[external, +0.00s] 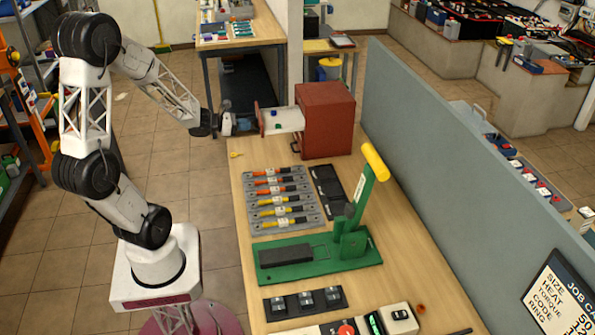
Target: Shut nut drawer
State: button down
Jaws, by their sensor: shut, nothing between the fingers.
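The red drawer cabinet (327,120) stands at the far end of the wooden bench. One drawer (281,119) is pulled out to the left, toward my arm. Its tray is pale with small blue and green items inside, and its front panel (259,119) is red. My gripper (243,124) is at the left of the drawer front, level with it. It is shut and empty; whether it touches the panel I cannot tell. A lower handle (295,148) shows on the cabinet's left face. No label reading "nut" can be made out.
A grey rack of screwdriver-like tools (283,203), a green press with a yellow handle (340,245) and dark blocks (305,301) occupy the bench nearer the camera. A grey partition (440,150) runs along the right side. A small yellow item (236,154) lies at the left edge.

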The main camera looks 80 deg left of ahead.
aim_at(287, 126)
jog(key=shift+w, duration=0.1)
dwell(0.3)
jog(key=r+x, duration=0.1)
jog(key=x, duration=0.4)
jog(key=r+x, duration=0.1)
jog(key=x, duration=0.4)
jog(key=r+x, duration=0.1)
jog(key=x, duration=0.4)
jog(key=shift+w+d+r, duration=0.1)
jog(key=shift+w+r, duration=0.05)
jog(key=shift+w, duration=0.55)
jog(key=shift+w+r, duration=0.15)
jog(key=shift+w, duration=0.35)
jog(key=shift+w, duration=0.1)
jog(key=shift+s, duration=0.2)
jog(key=v, duration=1.4)
jog(key=shift+s, duration=0.2)
jog(key=shift+d, duration=0.1)
